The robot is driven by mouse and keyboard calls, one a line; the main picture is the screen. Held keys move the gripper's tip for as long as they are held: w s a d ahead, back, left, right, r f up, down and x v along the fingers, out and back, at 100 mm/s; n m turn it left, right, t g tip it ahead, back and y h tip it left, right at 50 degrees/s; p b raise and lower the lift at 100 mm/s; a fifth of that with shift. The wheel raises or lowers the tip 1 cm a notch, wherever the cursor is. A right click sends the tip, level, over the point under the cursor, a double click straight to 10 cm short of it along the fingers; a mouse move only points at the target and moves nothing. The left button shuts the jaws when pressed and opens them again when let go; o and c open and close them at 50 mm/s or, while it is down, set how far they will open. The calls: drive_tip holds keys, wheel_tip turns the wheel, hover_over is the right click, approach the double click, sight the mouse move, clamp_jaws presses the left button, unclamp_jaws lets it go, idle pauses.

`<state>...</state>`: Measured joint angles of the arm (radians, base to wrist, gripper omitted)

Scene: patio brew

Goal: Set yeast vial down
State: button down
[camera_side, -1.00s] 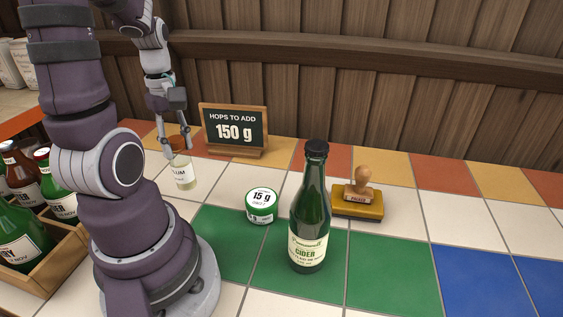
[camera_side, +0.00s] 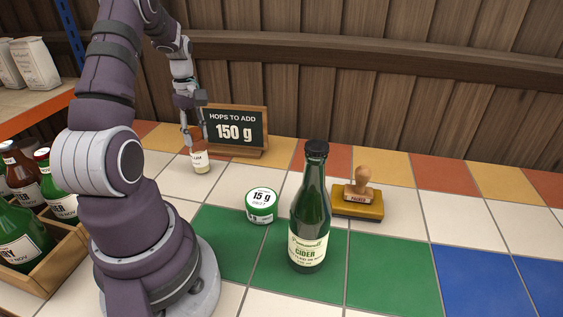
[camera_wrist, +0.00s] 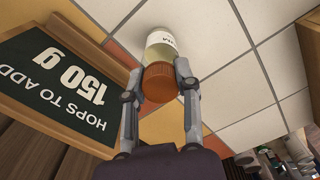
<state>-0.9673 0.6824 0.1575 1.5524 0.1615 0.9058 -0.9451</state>
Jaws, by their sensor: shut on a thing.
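The yeast vial (camera_side: 200,161) is a small clear bottle with pale contents, a white label and an orange-brown cap. It also shows in the wrist view (camera_wrist: 160,46). My gripper (camera_side: 194,142) is shut on it at the cap, with one finger on each side in the wrist view (camera_wrist: 160,78). The vial looks upright, low over or on the white tiles in front of the chalkboard sign; I cannot tell whether its base touches. Its label is only partly readable.
The chalkboard sign (camera_side: 236,131) reading "HOPS TO ADD 150 g" stands close to the right. A wooden crate (camera_side: 62,262) of bottles is at left.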

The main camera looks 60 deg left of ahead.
drive_tip(key=shift+f, duration=0.15)
drive_tip(key=c, duration=0.8)
unclamp_jaws()
